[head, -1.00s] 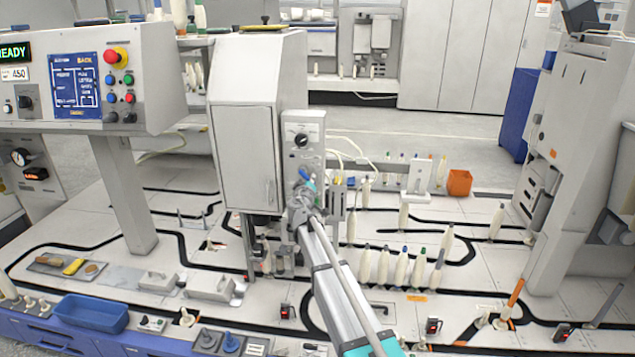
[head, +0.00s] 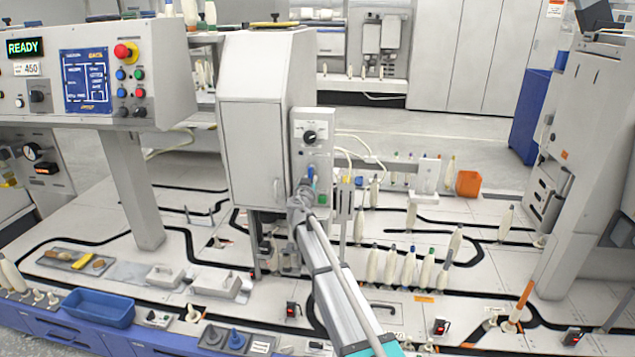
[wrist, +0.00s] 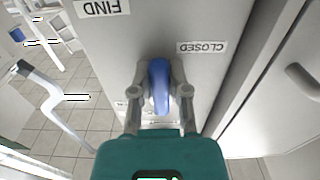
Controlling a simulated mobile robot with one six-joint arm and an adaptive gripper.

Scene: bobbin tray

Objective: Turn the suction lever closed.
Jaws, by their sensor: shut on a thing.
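The suction lever (wrist: 159,82) is blue and sits on the grey front face of a machine panel. In the wrist view it lies between the two fingers of my gripper (wrist: 160,90), which is shut on it. A label reading "CLOSED" (wrist: 202,47) is beside the lever, and a label reading "FIND" (wrist: 102,7) is farther off; both appear upside down. In the head view my gripper (head: 303,203) is at the lower part of the panel (head: 309,150). A small blue bit of the lever (head: 310,173) shows above it; my arm hides the rest.
A tall grey cabinet (head: 250,150) stands directly left of the panel. White bobbins (head: 391,262) stand on the track table to the right of my arm. An orange box (head: 468,183) is farther right. A blue tray (head: 97,307) is at the front left.

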